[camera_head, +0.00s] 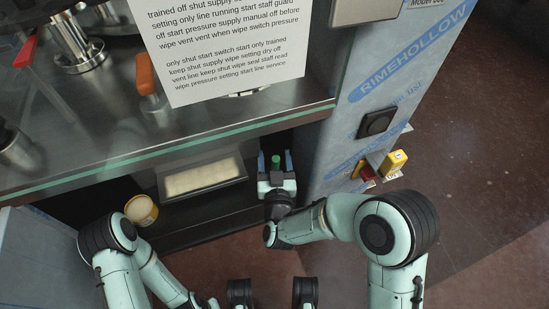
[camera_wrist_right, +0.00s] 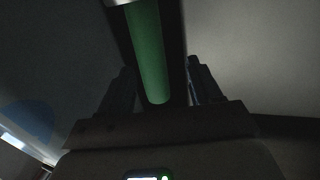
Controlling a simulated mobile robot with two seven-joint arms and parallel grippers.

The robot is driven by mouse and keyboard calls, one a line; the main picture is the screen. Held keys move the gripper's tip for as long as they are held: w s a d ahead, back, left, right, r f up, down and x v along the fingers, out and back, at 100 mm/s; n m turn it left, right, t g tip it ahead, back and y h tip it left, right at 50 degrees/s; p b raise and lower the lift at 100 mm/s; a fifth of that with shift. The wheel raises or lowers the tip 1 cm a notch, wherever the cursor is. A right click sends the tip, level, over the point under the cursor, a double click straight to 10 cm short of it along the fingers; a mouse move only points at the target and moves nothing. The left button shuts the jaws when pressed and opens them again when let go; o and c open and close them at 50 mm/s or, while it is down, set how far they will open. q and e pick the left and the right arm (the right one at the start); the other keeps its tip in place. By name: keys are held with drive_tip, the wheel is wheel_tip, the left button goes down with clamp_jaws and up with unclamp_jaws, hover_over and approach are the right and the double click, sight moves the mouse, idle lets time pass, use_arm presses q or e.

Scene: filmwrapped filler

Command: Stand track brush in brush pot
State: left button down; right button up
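A green rod-like handle (camera_head: 276,162), which looks like the track brush, stands at the lower shelf's right end. In the right wrist view the green handle (camera_wrist_right: 150,55) comes down between the two fingers, with its rounded end near the palm. My right gripper (camera_head: 276,168) is open around it, with a visible gap on the right side. The handle's far part is hidden. A round yellow-rimmed tub (camera_head: 141,211) with pale contents sits at the shelf's left; I cannot tell whether it is the brush pot. My left gripper is out of view below the frame; only its arm shows.
A dark tray (camera_head: 240,178) with a cream slab lies on the shelf between tub and handle. A glass edge (camera_head: 190,151) overhangs the shelf. A film-wrapped panel (camera_head: 335,155) stands close to my right gripper, with a yellow box (camera_head: 393,162) on its outer side.

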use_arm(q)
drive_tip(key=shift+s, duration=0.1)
use_arm(e)
drive_tip(key=shift+s, duration=0.3)
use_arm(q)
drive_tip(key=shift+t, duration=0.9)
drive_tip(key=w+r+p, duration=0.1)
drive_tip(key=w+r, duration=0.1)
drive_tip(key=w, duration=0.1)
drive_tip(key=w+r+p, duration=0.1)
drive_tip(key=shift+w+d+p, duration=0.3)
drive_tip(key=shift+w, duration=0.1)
use_arm(e)
drive_tip(key=s, duration=1.2)
drive_tip(key=shift+s+d, duration=0.25)
drive_tip(key=shift+s, duration=0.15)
